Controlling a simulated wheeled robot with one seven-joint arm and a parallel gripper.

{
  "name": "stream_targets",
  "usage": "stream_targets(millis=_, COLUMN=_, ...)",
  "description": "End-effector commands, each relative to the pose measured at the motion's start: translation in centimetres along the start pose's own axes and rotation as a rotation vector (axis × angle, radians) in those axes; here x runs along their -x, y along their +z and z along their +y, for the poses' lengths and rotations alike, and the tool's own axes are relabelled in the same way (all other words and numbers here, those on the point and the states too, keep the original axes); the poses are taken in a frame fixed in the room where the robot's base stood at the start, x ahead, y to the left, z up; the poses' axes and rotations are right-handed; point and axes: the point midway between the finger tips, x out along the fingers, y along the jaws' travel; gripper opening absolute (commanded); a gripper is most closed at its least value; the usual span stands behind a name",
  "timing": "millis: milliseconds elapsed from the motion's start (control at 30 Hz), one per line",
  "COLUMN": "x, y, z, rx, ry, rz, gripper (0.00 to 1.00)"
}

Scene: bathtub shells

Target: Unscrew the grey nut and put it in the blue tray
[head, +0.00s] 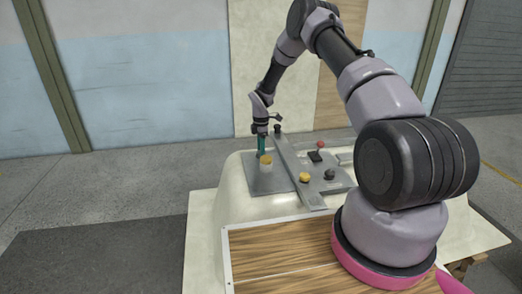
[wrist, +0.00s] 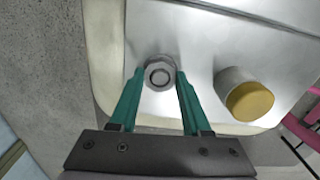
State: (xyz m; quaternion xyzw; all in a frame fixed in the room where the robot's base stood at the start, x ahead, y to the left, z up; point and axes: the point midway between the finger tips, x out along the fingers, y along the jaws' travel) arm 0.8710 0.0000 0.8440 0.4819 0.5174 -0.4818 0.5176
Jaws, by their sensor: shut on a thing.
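The grey nut (wrist: 160,73) sits on a metal plate (wrist: 195,50) in the wrist view, with a round stud end showing in its middle. My gripper (wrist: 160,76) has its two teal fingers on either side of the nut and is shut on it. In the head view my gripper (head: 261,152) points down at the left part of the plate (head: 268,184); the nut cannot be made out there. I see no blue tray in either view.
A yellow-topped cylinder (wrist: 248,97) stands close to the right of the nut. A raised metal bar (head: 295,168) crosses the plate. Beyond it are a yellow knob (head: 304,177), a black knob (head: 329,174) and a red-topped lever (head: 319,146). The pale shell (head: 232,190) carries the plate.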

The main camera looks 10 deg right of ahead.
Motion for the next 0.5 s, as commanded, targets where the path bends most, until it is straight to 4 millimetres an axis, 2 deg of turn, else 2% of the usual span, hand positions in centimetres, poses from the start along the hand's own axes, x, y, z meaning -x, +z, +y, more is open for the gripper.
stream_targets(millis=500, x=-0.05, y=0.00, z=-0.02, rx=0.936, ry=0.001, rz=0.002, gripper=0.00)
